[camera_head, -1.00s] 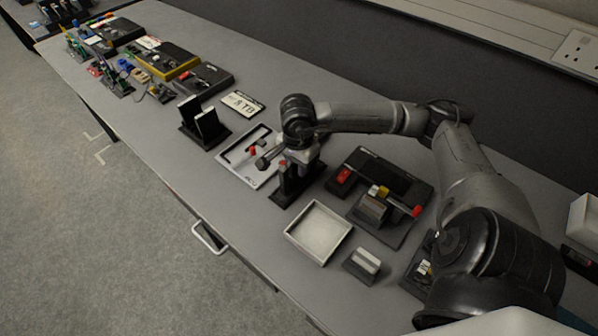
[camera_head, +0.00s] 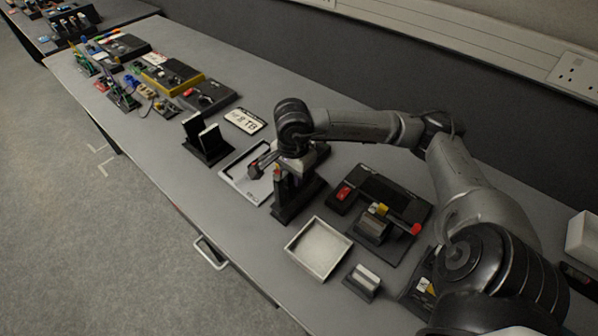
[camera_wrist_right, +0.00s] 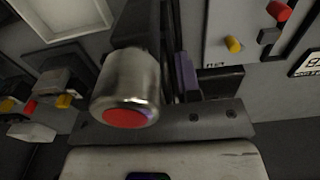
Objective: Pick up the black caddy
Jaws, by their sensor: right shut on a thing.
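The black caddy (camera_head: 291,207) stands on the bench beneath my right wrist. In the head view it is a dark base with upright parts and a bit of red. My right gripper (camera_head: 285,180) reaches down over the caddy and is shut on it, though the arm hides the exact contact. In the right wrist view, a metal cylinder with a red end (camera_wrist_right: 125,85) stands close in front, next to a dark upright part and a purple strip (camera_wrist_right: 188,75). I cannot tell whether the caddy is off the bench. My left gripper is not in view.
An empty white square tray (camera_head: 333,269) and a small dark holder with a pale block (camera_head: 367,279) stand in front. A black board with red and yellow parts (camera_head: 408,195) lies right. A pale panel (camera_head: 235,185) and another black holder (camera_head: 202,148) lie left.

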